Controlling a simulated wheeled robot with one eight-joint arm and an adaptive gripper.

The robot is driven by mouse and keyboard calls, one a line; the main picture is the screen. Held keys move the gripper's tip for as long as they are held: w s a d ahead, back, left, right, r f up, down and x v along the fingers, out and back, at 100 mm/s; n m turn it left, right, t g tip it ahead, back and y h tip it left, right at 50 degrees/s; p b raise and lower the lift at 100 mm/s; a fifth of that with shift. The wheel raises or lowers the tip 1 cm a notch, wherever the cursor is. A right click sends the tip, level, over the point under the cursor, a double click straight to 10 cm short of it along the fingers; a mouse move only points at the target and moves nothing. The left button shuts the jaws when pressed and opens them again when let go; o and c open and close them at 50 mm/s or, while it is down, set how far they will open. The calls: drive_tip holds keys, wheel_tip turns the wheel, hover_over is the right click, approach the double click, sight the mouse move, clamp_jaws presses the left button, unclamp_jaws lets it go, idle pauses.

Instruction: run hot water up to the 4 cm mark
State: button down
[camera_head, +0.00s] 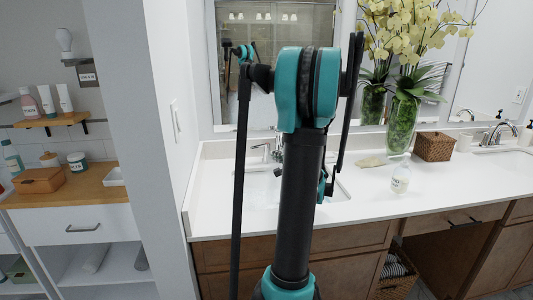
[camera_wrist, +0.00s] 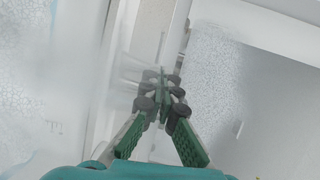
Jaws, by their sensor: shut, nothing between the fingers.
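The white sink basin (camera_head: 262,190) is set in the white counter in the head view, partly hidden behind my arm. A metal faucet (camera_head: 279,150) stands at its back, with a lever handle (camera_head: 260,148) on its left. My gripper (camera_wrist: 163,82) has its green fingers brought together, with nothing held between them. In the wrist view it is over pale surfaces, with a blurred, see-through shape close to the fingertips. I cannot read the water level or tell whether water is running.
A pump bottle (camera_head: 400,178), a glass vase of yellow orchids (camera_head: 403,122) and a woven box (camera_head: 433,147) stand on the counter to the right. A second faucet (camera_head: 505,130) is farther right. A wall edge and shelves (camera_head: 75,190) are at left.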

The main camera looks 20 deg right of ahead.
sight(255, 147)
drive_tip(key=w+a+f, duration=0.1)
drive_tip(key=w+f, duration=0.1)
drive_tip(key=w, duration=1.1)
drive_tip(key=shift+a, duration=0.15)
drive_tip(key=shift+w+a+f, duration=0.1)
drive_tip(key=shift+w, duration=0.1)
drive_tip(key=m+h, duration=0.1)
drive_tip(key=w+a+m+h, duration=0.1)
drive_tip(key=h, duration=0.1)
drive_tip(key=shift+w+a+m+h, duration=0.1)
drive_tip(key=shift+w+m+h, duration=0.2)
drive_tip(key=shift+w, duration=0.55)
